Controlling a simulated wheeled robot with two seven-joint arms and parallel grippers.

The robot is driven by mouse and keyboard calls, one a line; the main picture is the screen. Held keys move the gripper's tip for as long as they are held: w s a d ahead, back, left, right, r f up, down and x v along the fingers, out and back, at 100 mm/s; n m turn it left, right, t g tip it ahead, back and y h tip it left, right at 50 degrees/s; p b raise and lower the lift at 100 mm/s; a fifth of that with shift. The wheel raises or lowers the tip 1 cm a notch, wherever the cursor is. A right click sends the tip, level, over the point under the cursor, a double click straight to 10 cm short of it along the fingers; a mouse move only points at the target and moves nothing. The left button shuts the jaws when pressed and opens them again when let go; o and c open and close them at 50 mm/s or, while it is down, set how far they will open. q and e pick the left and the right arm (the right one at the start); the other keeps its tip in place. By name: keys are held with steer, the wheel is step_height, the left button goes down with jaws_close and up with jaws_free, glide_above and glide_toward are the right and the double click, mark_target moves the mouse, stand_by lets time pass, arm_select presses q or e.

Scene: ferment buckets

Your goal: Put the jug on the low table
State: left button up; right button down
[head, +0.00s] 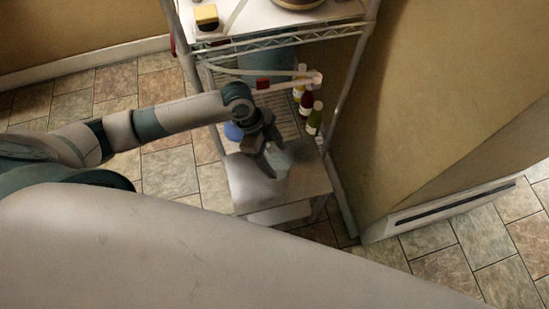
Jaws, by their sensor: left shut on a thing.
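The low table (252,192) has a grey, metal-looking top and stands in front of the shelf rack, right of the picture's middle left. My left gripper (274,161) reaches in from the left and points down over the table top. It is shut on a pale, see-through jug (282,160), which is partly hidden by the fingers. The jug is over the back right part of the table top. I cannot tell whether its base touches the top. My right gripper is not in view.
A wire shelf rack (345,98) stands behind the table, with several bottles (306,103) near its right side and a blue thing (233,131) at its left. A yellow and black object (206,17) is on the top shelf. The front left of the table top is bare.

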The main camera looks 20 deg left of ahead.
arm_select(q)
steer(key=shift+f, duration=1.1)
steer(key=shift+f, duration=0.1)
steer(key=o, duration=1.3)
steer(key=shift+o, duration=0.2)
steer(key=shift+a+r, duration=0.15)
steer(key=shift+r, duration=0.2)
steer(key=v, duration=0.7)
steer(key=shift+s, duration=0.15)
